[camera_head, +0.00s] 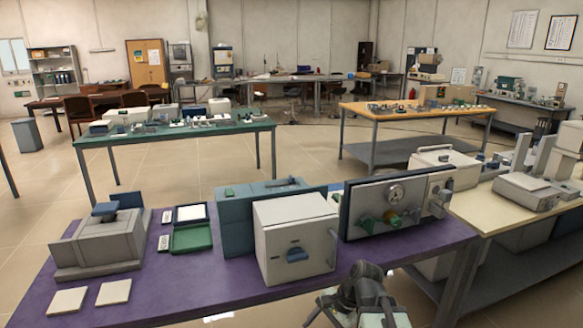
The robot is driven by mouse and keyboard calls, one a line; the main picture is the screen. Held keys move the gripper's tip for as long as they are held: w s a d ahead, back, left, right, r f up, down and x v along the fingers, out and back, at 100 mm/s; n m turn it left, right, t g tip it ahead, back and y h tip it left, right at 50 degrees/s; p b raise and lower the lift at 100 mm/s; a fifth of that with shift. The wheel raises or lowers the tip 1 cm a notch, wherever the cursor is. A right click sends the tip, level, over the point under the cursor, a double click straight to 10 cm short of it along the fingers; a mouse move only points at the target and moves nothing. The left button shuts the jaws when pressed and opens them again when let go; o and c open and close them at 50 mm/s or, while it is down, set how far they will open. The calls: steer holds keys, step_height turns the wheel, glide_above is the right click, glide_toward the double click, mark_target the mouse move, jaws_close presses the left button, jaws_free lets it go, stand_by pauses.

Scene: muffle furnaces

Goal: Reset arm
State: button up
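Part of my arm, dark and grey, shows at the bottom edge, right of centre, in the head view. Its end, my gripper (362,292), is low in front of the purple-topped bench (220,285), near the bench's front edge. The fingers cannot be made out clearly, so I cannot tell whether they are open or shut. No held object can be made out. The lower part of the arm is cut off by the frame.
On the purple bench stand a white box furnace (292,238), a dark panel unit with a dial (395,205), a grey stepped device (100,245) and a green tray (192,237). A cream-topped bench (475,208) adjoins at right. Tiled floor (300,165) lies open behind.

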steer(key=s+d+f+n+h, duration=0.25)
steer(key=d+n+h, duration=0.35)
steer(key=d+n, duration=0.3)
step_height(320, 180, up, 13)
steer(key=w+p, duration=0.1)
steer(key=p, duration=1.2)
steer(key=shift+d, duration=0.3)
steer(key=shift+f, duration=0.1)
